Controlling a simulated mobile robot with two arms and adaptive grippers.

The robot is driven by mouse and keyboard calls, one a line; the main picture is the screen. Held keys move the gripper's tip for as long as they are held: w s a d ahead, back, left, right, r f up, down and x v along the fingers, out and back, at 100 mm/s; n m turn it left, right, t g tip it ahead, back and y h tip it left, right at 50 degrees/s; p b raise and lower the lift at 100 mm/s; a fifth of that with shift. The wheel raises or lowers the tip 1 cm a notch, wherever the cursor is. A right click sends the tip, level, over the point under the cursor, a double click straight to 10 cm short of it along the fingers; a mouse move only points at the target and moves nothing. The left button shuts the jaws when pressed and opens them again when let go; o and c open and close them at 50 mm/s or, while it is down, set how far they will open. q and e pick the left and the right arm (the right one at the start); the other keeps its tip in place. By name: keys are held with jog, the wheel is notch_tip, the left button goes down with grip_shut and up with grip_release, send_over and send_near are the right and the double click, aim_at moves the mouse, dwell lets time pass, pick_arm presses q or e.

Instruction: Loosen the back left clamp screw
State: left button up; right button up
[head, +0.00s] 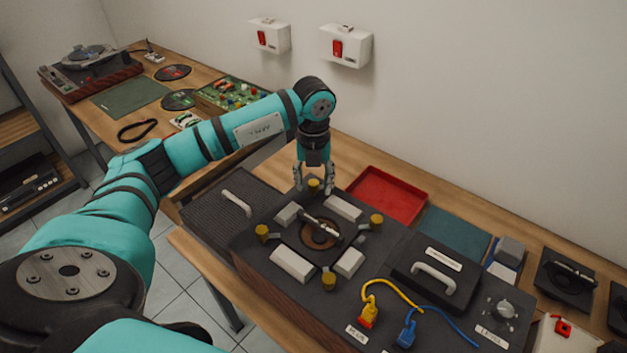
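Several brass clamp screws stand on the dark top of the hi-fi unit (270,250) around a round copper-coloured part (318,234). One is the far screw (314,187), at the unit's back edge. The others are the left screw (262,232), the right screw (376,221) and the near screw (328,281). My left gripper (314,186) points down over the far screw. Its fingers stand apart on either side of the screw, with gaps that seem to show between. Whether a finger touches it cannot be told. My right gripper is not in view.
Pale blocks (292,263) sit between the screws. A dark cover with a handle (436,275), a yellow cable (393,287) and a blue cable (447,321) lie to the right. A red tray (388,194) is behind the unit. A turntable (90,68) stands far left.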

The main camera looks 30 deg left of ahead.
aim_at(314, 182)
pick_arm(q)
notch_tip(314, 182, up, 12)
dwell(0.6)
dwell(0.5)
